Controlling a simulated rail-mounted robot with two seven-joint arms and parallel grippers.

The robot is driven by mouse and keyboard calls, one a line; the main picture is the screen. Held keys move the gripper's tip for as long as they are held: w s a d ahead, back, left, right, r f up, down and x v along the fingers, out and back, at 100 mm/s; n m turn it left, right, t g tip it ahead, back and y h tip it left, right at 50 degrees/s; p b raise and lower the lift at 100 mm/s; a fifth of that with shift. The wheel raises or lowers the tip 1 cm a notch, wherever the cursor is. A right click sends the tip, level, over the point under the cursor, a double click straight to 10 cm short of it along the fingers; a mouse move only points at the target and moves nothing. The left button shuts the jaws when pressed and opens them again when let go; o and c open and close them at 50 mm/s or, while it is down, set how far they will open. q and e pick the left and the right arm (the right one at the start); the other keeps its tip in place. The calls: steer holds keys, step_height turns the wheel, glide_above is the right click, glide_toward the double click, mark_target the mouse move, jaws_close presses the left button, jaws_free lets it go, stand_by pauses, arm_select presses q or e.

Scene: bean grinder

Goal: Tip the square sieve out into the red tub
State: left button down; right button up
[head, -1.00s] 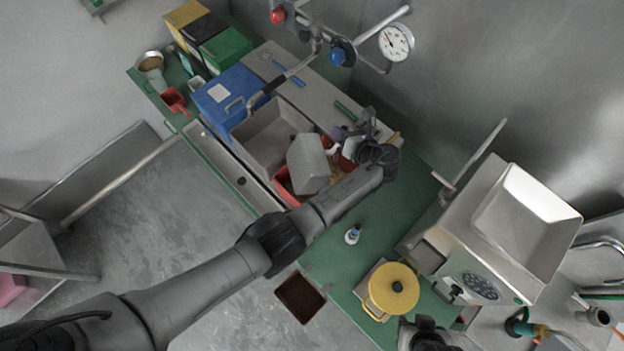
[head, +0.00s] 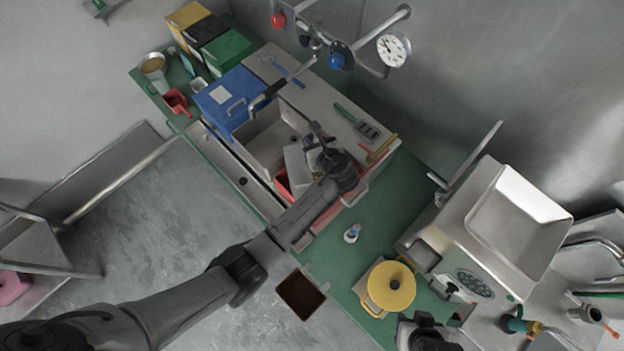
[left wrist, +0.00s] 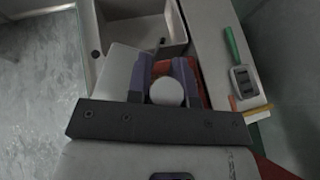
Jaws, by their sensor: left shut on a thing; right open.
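The square sieve (head: 298,170), pale grey, is in my left gripper (head: 318,152) above the red tub (head: 283,184). It looks tilted, but its inside and any contents are not clear. In the left wrist view the sieve (left wrist: 118,72) lies to the left of the purple fingers, with a pale round part (left wrist: 167,92) between them. My left arm and gripper hide most of the tub; a red strip of it (left wrist: 200,88) shows beside the right finger. My right gripper (head: 424,332) is open and empty at the bottom of the head view.
A steel sink (head: 262,150) lies left of the tub, with a blue box (head: 232,98) behind. A small bottle (head: 352,233) and a yellow pot (head: 391,287) stand on the green bench. A steel machine (head: 490,235) stands at right. The green surface near the bottle is mostly clear.

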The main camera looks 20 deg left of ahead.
arm_select(q)
steer(key=s+a+f+n+t+h, duration=0.1)
steer(key=s+a+n+t+h, duration=0.15)
steer(key=s+a, duration=0.4)
steer(key=s+a+f+n+t+h, duration=0.1)
steer(key=s+a+n+h, duration=0.25)
steer(key=a, duration=0.65)
steer(key=s+a+f+n+t+h+b, duration=0.1)
steer(key=s+a+f+n+t+b, duration=0.3)
steer(key=s+a+f+b, duration=0.3)
step_height(320, 180, down, 4)
steer(key=a+n+b, duration=0.1)
steer(key=a+b, duration=0.1)
steer(key=b, duration=0.1)
steer(key=shift+s+a+r+h+b, duration=0.2)
steer(key=shift+a+h+b, duration=0.1)
steer(key=shift+b, duration=0.1)
stand_by(0.7)
